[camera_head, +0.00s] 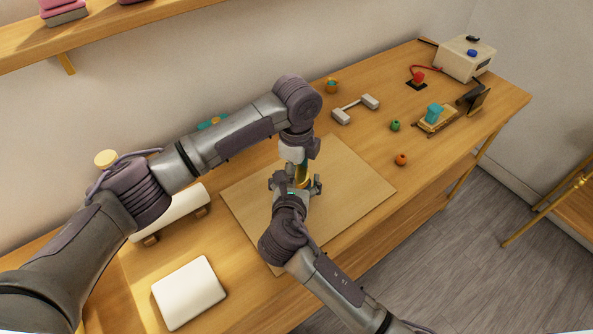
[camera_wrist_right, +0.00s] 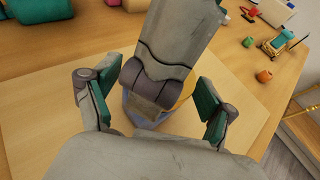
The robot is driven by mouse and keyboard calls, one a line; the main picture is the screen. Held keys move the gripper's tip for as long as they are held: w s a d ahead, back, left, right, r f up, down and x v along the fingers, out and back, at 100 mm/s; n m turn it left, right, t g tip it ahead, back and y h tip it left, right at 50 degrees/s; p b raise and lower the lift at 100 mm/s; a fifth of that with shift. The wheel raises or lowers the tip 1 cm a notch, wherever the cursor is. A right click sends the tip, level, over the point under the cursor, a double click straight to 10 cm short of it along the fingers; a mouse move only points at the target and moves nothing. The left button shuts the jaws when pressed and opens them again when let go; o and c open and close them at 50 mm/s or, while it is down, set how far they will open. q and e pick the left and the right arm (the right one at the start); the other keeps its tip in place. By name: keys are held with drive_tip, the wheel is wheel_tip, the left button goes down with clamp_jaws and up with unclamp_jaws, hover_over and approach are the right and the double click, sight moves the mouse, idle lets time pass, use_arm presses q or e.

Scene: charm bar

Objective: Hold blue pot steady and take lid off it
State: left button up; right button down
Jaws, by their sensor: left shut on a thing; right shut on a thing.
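The blue pot (camera_wrist_right: 143,117) is mostly hidden; a blue part of it shows between my right fingers in the right wrist view. A gold-yellow part (camera_head: 302,173) shows between my two grippers in the head view; I cannot tell whether it is the lid. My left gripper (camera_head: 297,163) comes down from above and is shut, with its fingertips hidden. My right gripper (camera_head: 294,184) reaches in low from the front, its green-padded fingers on either side of the pot.
A pale board (camera_head: 352,190) lies under my grippers. Behind it are a white dumbbell-shaped stand (camera_head: 356,109), a green bead (camera_head: 395,125) and an orange bead (camera_head: 400,159). A white pad (camera_head: 188,292) lies front left.

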use_arm(q)
drive_tip(key=n, duration=0.7)
drive_tip(key=shift+n, duration=0.3)
drive_tip(key=n, duration=0.4)
drive_tip(key=shift+n, duration=0.4)
drive_tip(key=o, duration=1.3)
drive_tip(key=shift+r, duration=0.1)
